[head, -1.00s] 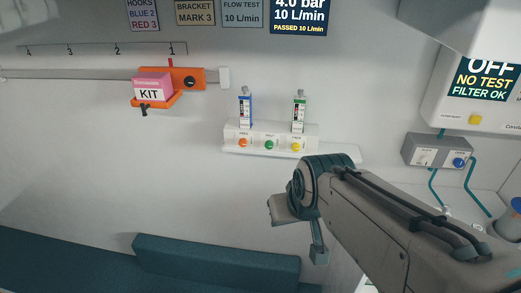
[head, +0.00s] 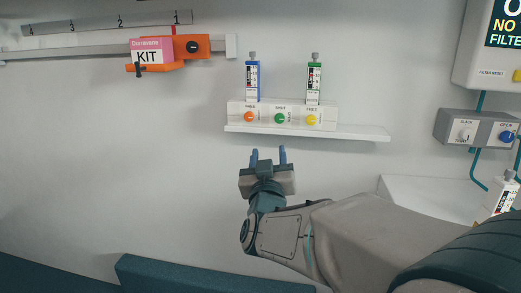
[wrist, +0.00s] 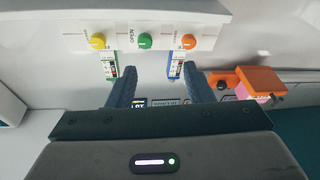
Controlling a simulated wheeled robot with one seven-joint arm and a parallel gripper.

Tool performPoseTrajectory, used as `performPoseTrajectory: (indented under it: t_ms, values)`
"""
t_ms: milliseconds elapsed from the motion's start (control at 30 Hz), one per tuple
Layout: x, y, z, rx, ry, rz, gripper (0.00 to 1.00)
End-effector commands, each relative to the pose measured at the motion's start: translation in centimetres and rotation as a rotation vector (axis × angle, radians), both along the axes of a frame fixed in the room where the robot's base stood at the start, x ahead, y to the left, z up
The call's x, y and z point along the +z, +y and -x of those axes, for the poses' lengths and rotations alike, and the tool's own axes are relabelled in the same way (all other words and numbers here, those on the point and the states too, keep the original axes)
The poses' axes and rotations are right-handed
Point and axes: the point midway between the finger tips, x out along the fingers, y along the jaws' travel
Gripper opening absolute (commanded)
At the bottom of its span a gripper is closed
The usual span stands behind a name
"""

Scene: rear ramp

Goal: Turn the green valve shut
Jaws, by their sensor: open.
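The green valve (head: 280,118) is the middle one of three round knobs on a white wall panel (head: 265,107). It also shows in the wrist view (wrist: 145,41), beyond my fingers and between them. A label above it seems to read SHUT, and one beside it reads OPEN. I cannot tell which way the knob is turned. My gripper (head: 269,155) is open and empty, just below the panel's shelf in the head view, with its fingers pointing up. In the wrist view my gripper (wrist: 163,88) touches nothing that I can see.
An orange knob (head: 249,117) and a yellow knob (head: 311,120) flank the valve closely. Blue (head: 252,80) and green (head: 314,80) flowmeters stand above them. A shelf edge (head: 360,134) juts out below. A pink kit (head: 152,50) hangs upper left. A grey switch box (head: 475,129) is at right.

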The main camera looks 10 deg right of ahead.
Motion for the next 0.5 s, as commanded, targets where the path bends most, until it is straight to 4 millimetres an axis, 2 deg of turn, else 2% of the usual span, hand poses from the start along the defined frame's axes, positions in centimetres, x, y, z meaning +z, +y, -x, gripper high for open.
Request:
performPoseTrajectory:
  t_ms: [33, 133, 333, 500]
  values:
    - [-1.5, -0.3, 0.0, -0.027, -0.035, 0.006, 0.47]
    - [-1.8, -0.6, 0.1, -0.071, -0.091, 0.016, 0.47]
    - [-1.5, -1.2, 0.0, -0.109, -0.137, 0.024, 0.47]
    - [-0.5, -1.8, -1.9, -0.11, -0.137, 0.024, 0.47]
